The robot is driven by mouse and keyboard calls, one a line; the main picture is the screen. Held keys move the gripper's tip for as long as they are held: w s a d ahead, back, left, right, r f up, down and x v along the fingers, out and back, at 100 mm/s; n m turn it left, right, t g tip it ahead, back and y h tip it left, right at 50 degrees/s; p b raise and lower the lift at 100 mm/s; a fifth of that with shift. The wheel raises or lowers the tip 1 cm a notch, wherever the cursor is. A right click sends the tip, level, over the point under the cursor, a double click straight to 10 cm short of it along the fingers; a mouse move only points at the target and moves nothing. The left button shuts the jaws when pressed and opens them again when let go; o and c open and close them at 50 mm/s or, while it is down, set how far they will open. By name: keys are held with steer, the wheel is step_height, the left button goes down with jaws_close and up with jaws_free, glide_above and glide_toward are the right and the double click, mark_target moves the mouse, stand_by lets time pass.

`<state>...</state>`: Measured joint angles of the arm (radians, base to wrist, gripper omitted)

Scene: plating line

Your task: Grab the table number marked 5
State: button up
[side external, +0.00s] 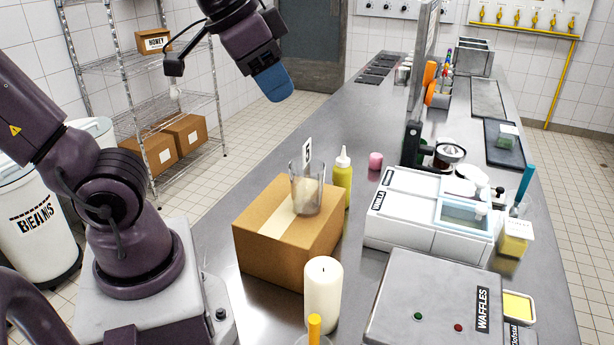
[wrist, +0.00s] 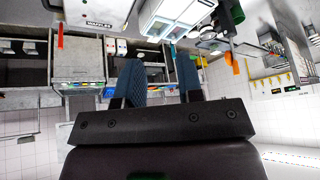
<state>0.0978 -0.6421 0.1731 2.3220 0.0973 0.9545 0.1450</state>
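The table number marked 5 (side external: 307,151) is a small upright white card in the side external view. It shows just above and behind a clear glass (side external: 307,190) on a cardboard box (side external: 285,235); its lower part is hidden, so I cannot tell what it stands on. My gripper (side external: 275,86) is in the air, above and to the left of the card in the picture, well apart from it. In the wrist view its two blue fingers (wrist: 158,62) are spread with nothing between them. I cannot make out the card in the wrist view.
A white candle (side external: 323,295) stands in front. The white vanilla unit (side external: 400,212) and waffle machine (side external: 430,300) fill the right. The steel counter (side external: 335,120) is clear behind.

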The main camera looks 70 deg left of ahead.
steer(key=w+a+f+m+y, duration=0.3)
steer(key=w+a+f+m, duration=0.25)
steer(key=a, duration=0.35)
steer(key=w+a+f+m+y, duration=0.35)
steer(key=a+f+m, duration=0.2)
steer(key=a, duration=0.35)
steer(key=w+a+r+m+t+y, duration=0.1)
steer(key=a+r+m+t+y, duration=0.3)
steer(key=r+m, duration=0.85)
steer(key=m, duration=0.2)
glide_toward(307, 144)
steer(key=shift+n+g+h, duration=0.25)
steer(key=shift+g+h, duration=0.1)
steer(key=shift+g, duration=0.05)
steer(key=shift+r+x, duration=0.15)
steer(key=shift+x, duration=2.5)
steer(key=shift+r+x, duration=0.15)
steer(key=shift+x, duration=2.55)
steer(key=shift+a, duration=0.15)
steer(key=shift+c, duration=0.5)
